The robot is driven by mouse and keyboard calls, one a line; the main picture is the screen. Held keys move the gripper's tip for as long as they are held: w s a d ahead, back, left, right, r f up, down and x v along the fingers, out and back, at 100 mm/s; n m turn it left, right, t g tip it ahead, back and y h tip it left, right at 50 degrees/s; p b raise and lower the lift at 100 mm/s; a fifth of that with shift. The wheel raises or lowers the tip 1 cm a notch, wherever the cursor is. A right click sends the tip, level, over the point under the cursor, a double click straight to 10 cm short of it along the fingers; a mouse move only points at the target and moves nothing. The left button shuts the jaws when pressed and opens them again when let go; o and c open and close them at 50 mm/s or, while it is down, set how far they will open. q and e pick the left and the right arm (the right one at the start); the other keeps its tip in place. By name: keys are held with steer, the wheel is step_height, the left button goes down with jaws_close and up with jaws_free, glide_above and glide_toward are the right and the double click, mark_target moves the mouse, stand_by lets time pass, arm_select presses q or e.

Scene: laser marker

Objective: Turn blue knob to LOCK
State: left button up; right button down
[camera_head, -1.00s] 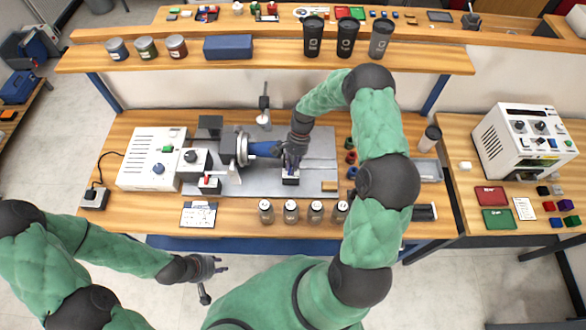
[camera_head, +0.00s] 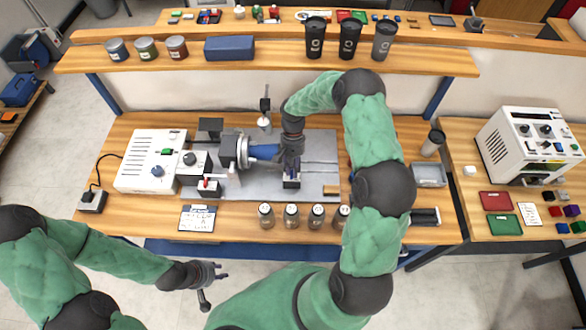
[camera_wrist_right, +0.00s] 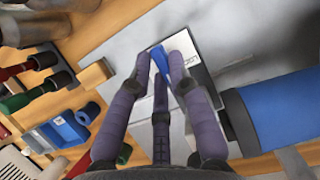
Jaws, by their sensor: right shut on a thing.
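The blue knob (camera_wrist_right: 160,62) shows in the right wrist view, on a light panel with black lettering that I cannot read in full. My right gripper (camera_wrist_right: 163,65) is around the knob, with its purple-grey fingers shut on it. In the head view my right gripper (camera_head: 291,170) hides most of the knob, over a small block with a white front (camera_head: 291,182) on the grey plate. The knob's exact angle is hard to tell. My left gripper (camera_head: 220,275) is open and empty, in front of the bench and away from the knob.
A large blue cylinder (camera_wrist_right: 275,108) lies close beside the right gripper and belongs to the machine (camera_head: 240,152). Several jars (camera_head: 291,216) stand along the front of the bench. A white control box (camera_head: 150,162) is at left. A shelf (camera_head: 275,70) runs behind.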

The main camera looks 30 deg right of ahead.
steer(key=c, duration=1.1)
jaws_free()
steer(key=shift+c, duration=0.2)
steer(key=v, duration=1.2)
steer(key=shift+r, duration=0.15)
step_height(320, 180, up, 7)
steer(key=p, duration=0.4)
steer(key=shift+p, duration=0.35)
